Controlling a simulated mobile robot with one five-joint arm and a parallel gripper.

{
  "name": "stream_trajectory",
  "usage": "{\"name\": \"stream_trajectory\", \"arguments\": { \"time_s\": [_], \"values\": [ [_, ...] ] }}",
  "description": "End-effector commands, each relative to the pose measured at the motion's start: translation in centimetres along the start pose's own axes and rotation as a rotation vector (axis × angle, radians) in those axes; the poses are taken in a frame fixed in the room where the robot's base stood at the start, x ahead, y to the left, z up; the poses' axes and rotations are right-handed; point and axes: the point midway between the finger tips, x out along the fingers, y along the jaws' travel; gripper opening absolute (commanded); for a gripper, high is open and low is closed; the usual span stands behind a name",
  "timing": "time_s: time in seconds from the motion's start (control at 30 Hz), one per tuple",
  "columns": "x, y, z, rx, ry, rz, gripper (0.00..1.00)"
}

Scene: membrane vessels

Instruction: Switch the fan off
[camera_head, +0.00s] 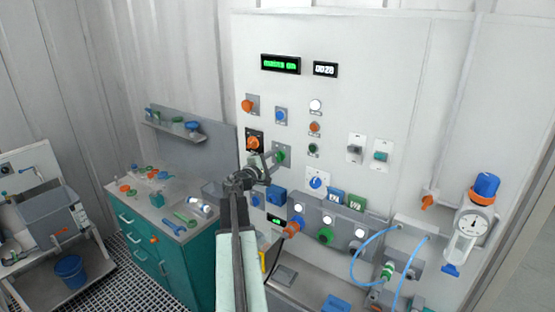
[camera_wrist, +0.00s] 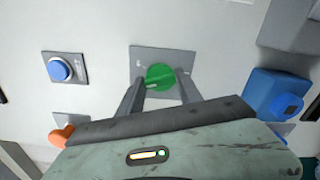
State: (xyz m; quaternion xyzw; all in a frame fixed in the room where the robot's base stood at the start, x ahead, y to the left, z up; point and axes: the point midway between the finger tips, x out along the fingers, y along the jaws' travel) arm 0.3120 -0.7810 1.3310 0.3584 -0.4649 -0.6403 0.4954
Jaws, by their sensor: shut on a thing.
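A green rotary knob (camera_head: 281,155) sits on a grey plate on the white wall panel, below a blue button. In the wrist view the green knob (camera_wrist: 160,75) shows between the two fingers, with a lighter bar across its face. My gripper (camera_wrist: 162,88) is shut on the green knob, one finger at each side of it. In the head view my gripper (camera_head: 273,157) reaches the knob from the lower left. The plate's small lettering is too blurred to read, and no label naming the fan is legible.
A blue button (camera_wrist: 60,69) is left of the knob in the wrist view, and a blue block (camera_wrist: 275,95) is to the right. An orange knob (camera_head: 254,142) is close to the upper left. A green display (camera_head: 280,64) reads "mains on". A teal cabinet (camera_head: 170,262) stands left.

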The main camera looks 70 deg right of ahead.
Motion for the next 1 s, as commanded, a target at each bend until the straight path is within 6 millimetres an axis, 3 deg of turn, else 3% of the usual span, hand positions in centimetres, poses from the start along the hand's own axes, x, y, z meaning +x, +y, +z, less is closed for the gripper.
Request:
{"name": "stream_trajectory", "arguments": {
  "time_s": [0.4,0.97,1.0],
  "values": [
    [-0.10,-0.34,0.01,-0.188,0.001,-0.007,0.01],
    [-0.02,-0.39,0.14,-0.220,-0.002,-0.008,0.01],
    [-0.01,-0.40,0.15,-0.220,-0.002,-0.008,0.47]
  ]
}}
